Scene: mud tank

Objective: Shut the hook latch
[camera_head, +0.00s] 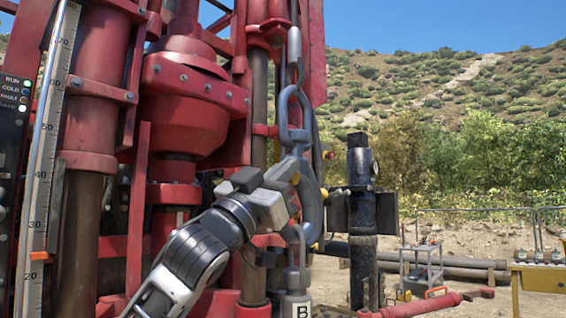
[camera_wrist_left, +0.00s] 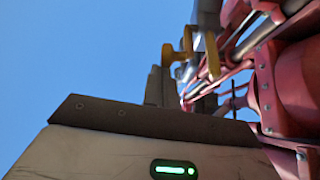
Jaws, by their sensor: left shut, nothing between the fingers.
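A large grey hook (camera_head: 314,205) hangs from a chain link (camera_head: 293,112) in the middle of the head view. Small yellow parts show at its edges. My left gripper (camera_head: 288,190) is at the left side of the hook, shut and empty, with its tips close to the throat; I cannot tell whether they touch. The gripper covers part of the hook, and the latch's position is not clear. In the left wrist view a yellow bracket-like part (camera_wrist_left: 188,46) shows just beyond the dark fingers (camera_wrist_left: 160,88). My right gripper is not in view.
A red drilling rig (camera_head: 185,110) with pipes fills the left. A grey shackle with a block marked B (camera_head: 298,303) is below the hook. A black post (camera_head: 361,215) stands to the right. A cart (camera_head: 421,265) and a yellow table (camera_head: 540,278) stand farther right.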

